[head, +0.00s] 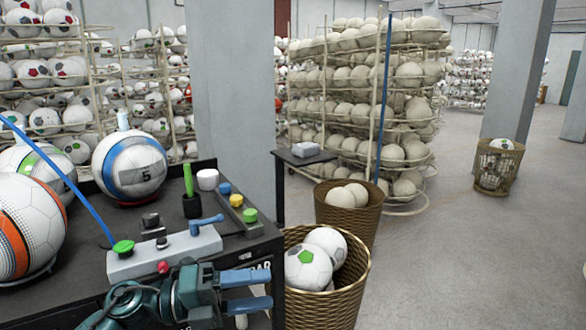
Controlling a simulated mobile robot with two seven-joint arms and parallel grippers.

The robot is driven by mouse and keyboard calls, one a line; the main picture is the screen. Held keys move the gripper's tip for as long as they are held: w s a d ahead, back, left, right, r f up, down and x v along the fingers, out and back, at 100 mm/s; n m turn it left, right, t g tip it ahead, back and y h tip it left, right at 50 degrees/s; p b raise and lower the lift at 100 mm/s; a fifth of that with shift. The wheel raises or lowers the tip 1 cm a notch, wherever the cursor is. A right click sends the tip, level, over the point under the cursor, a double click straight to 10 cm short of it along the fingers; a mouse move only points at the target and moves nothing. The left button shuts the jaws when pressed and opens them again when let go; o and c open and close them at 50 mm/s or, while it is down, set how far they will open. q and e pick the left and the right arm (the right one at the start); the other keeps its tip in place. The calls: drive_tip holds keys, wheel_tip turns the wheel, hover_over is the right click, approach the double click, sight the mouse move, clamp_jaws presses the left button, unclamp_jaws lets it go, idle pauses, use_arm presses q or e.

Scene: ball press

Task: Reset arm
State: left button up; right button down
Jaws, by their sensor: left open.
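My left gripper (247,291) is at the bottom centre of the head view, at the front edge of the black workbench (262,226). Its two blue fingers point right and are apart, with nothing between them. It is in front of the grey control box (166,254), which carries a green button, a red button and a blue lever (207,222). The fingers appear close to the wicker basket of balls (358,280), but I cannot tell the exact gap. My right gripper is not in view.
A ball marked 5 (130,167) and an orange-striped ball (25,228) sit on the bench. A second basket (365,214) stands behind the first. Ball racks (378,90) and pillars (234,100) fill the back.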

use_arm(q)
drive_tip(key=s+a+f+n+t+y, duration=0.2)
drive_tip(key=f+n+t+y, duration=0.4)
drive_tip(key=n, duration=0.7)
drive_tip(key=s+a+f+n+t+y, duration=0.1)
drive_tip(key=a+f+n+t+y, duration=0.2)
drive_tip(key=f+n+t, duration=0.7)
drive_tip(key=s+a+f+n+g+y+p, duration=0.1)
drive_tip(key=s+a+f+n+g+y, duration=0.2)
drive_tip(key=s+f+n+g+y, duration=0.2)
drive_tip(key=s+f+n+g, duration=0.3)
drive_tip(key=s+f+n, duration=0.2)
drive_tip(key=s+f, duration=0.2)
drive_tip(key=shift+s+n+g+y, duration=0.3)
drive_tip(key=shift+s+n+y, duration=0.1)
drive_tip(key=shift+s, duration=0.5)
drive_tip(key=shift+f, duration=0.1)
